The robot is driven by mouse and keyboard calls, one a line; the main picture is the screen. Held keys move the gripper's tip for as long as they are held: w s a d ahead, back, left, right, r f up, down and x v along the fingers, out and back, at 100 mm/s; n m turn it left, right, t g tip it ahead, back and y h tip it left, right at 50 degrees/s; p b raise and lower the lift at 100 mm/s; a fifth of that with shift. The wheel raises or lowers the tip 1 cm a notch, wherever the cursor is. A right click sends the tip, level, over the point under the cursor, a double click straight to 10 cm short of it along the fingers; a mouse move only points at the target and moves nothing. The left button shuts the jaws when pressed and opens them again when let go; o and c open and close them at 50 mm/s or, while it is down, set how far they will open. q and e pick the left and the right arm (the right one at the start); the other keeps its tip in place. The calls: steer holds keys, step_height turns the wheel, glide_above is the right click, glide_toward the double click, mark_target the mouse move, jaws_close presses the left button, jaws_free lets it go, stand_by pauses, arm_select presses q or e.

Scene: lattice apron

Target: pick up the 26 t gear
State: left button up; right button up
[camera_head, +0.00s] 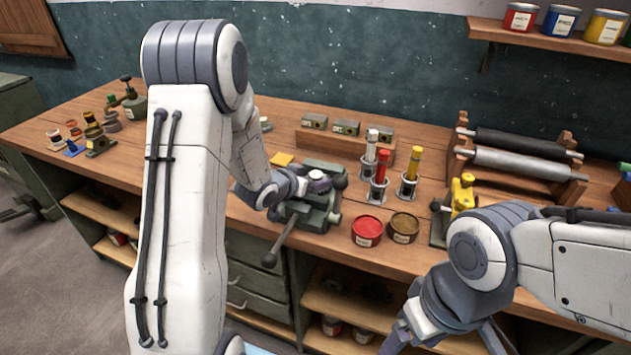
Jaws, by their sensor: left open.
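I cannot make out a gear that I can name as the 26 t gear. My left gripper (307,186) is open at the green bench vise (305,213), close above its jaws. A small pale round piece (318,175) shows at the fingertips; I cannot tell whether it is a gear or whether the fingers touch it. My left forearm hides part of the bench behind it. My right gripper (445,338) is low at the bottom edge, in front of the bench, with its fingertips cut off by the frame.
Red (367,231) and brown (403,228) open tins stand right of the vise. Behind them are several upright tubes in holders, with a roller rack (520,160) to their right. A yellow tool (462,195) stands near my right arm. Small parts (90,130) lie far left.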

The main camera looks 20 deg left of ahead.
arm_select(q)
steer(key=shift+w, duration=0.1)
jaws_close()
stand_by(1.4)
